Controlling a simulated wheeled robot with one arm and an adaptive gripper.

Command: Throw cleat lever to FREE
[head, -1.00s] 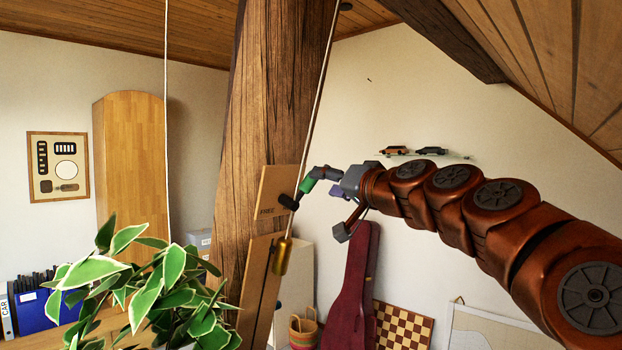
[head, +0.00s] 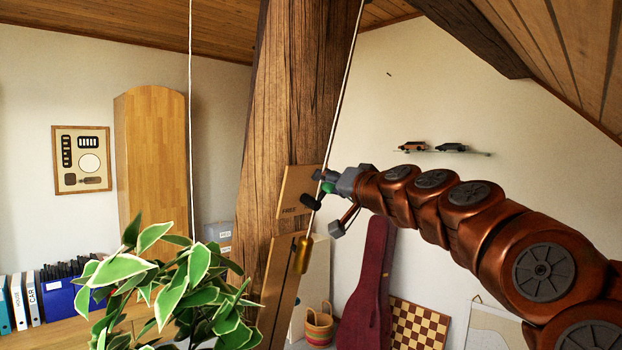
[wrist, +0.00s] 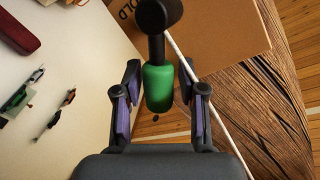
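The cleat lever has a black arm and a green grip (wrist: 158,88). It is mounted on a wooden board (head: 297,185) on the timber post, and the grip also shows in the head view (head: 328,188). The board reads FREE at its lower left in the head view; part of another word, ending in "OLD", shows in the wrist view. My gripper (wrist: 160,78) is open, with one purple-padded finger on each side of the green grip. Gaps show between grip and fingers. In the head view my gripper partly hides the lever.
A pale rope (head: 347,83) runs down past the board, close by my gripper, to a brass weight (head: 303,255). The timber post (head: 290,110) stands behind the board. A leafy plant (head: 165,285) is at the front left. A red instrument case (head: 368,290) leans against the wall.

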